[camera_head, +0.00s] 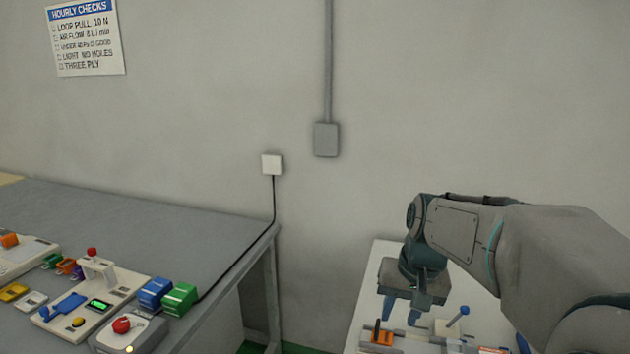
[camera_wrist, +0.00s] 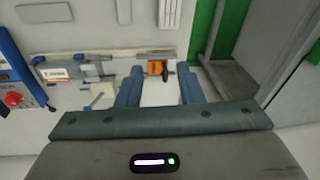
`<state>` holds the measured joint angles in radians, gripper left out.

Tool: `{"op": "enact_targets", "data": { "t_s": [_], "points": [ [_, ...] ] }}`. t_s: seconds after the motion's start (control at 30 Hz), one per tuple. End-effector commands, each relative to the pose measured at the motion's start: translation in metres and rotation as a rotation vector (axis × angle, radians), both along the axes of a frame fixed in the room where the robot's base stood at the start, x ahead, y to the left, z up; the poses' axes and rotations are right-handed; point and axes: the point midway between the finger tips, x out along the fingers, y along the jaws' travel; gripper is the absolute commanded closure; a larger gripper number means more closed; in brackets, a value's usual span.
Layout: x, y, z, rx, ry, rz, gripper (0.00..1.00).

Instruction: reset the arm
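My arm reaches in from the right in the head view. My gripper (camera_head: 402,308) hangs fingers-down above the white table (camera_head: 366,292) on the right. In the wrist view, the two blue fingers of my gripper (camera_wrist: 160,90) stand well apart with nothing held between them. An orange and black part (camera_wrist: 157,69) shows beyond the fingertips, apart from them; in the head view the orange part (camera_head: 381,336) is just below the gripper. My forearm and hand hide much of the white table in the head view.
A blue-handled lever (camera_head: 458,316) stands on the white table close to the gripper. A grey bench (camera_head: 150,215) at left holds a tester panel, a red button box (camera_head: 122,326), and blue (camera_head: 155,292) and green (camera_head: 181,299) blocks. A gap separates bench and table.

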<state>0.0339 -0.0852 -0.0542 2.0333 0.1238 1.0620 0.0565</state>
Motion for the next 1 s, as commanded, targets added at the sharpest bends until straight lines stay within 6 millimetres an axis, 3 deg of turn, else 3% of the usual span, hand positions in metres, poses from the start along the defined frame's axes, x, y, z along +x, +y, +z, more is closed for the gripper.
{"op": "enact_targets", "data": {
  "t_s": [0.03, 0.2, 0.43, 0.63, 1.0],
  "points": [
    [-0.018, 0.003, -0.001, -0.012, -0.014, 0.018, 0.66],
    [-0.070, 0.009, -0.013, -0.062, -0.058, 0.079, 0.66],
    [-0.122, 0.012, -0.035, -0.118, -0.102, 0.146, 0.66],
    [-0.139, 0.012, -0.045, -0.138, -0.116, 0.169, 0.66],
    [-0.139, 0.012, -0.045, -0.138, -0.117, 0.170, 0.66]
  ]
}}
